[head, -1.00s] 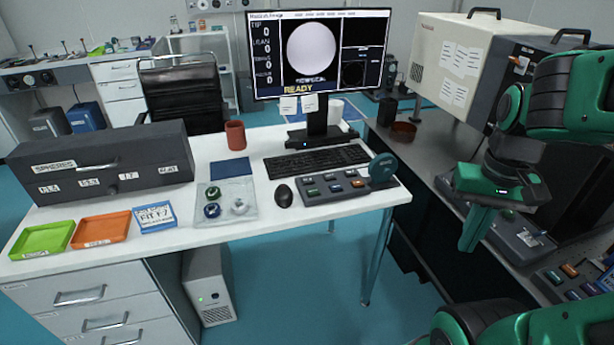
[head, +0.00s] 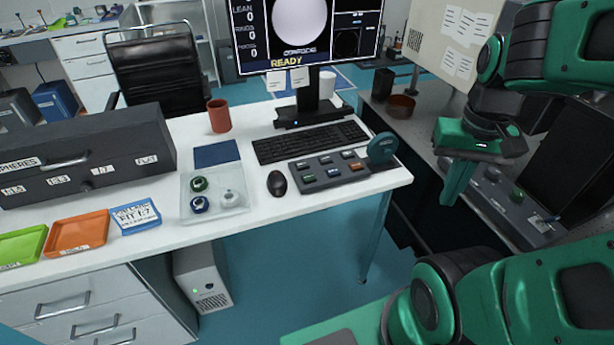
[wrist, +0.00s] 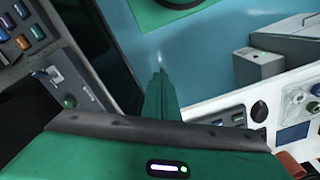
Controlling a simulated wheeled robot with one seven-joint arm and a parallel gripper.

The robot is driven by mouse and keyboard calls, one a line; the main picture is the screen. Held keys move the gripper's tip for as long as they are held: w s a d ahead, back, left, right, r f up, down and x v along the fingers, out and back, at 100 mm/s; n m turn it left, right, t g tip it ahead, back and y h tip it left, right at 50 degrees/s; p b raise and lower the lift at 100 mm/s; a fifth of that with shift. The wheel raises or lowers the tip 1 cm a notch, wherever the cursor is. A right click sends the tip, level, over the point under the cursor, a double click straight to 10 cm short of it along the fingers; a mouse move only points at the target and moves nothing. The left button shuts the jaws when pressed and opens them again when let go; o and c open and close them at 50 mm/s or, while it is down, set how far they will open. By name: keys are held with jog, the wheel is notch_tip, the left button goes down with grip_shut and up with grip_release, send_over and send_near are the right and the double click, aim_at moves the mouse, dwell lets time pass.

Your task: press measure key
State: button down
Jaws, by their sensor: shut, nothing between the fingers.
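A dark key panel (head: 328,172) with several coloured keys lies on the white desk, in front of the keyboard (head: 311,143). The key labels are too small to read, so I cannot tell which is the measure key. My gripper (head: 449,197) is shut and empty, pointing down to the right of the desk, apart from the panel. In the wrist view its green fingers (wrist: 161,88) are together over the floor. The monitor (head: 306,30) shows "READY" and a pale disc. Another coloured-key panel (wrist: 22,28) shows at the upper left of the wrist view.
A round teal object (head: 382,148) stands at the right end of the key panel. A mouse (head: 277,183) and a clear tray (head: 216,205) with several small rings or balls lie to its left. A grey bench (head: 420,118) with a large instrument stands at the right.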

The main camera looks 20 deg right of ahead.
jog(key=w+f+n+h, duration=0.1)
jog(key=w+f+h, duration=0.1)
jog(key=w, duration=0.7)
jog(key=n+t+h, duration=0.5)
jog(key=t, duration=0.1)
send_over(307, 180)
notch_tip(307, 180, down, 3)
jog(key=shift+w+r, duration=0.15)
jog(key=shift+f, duration=4.4)
jog(key=shift+f, duration=0.8)
jog(key=shift+r, duration=0.85)
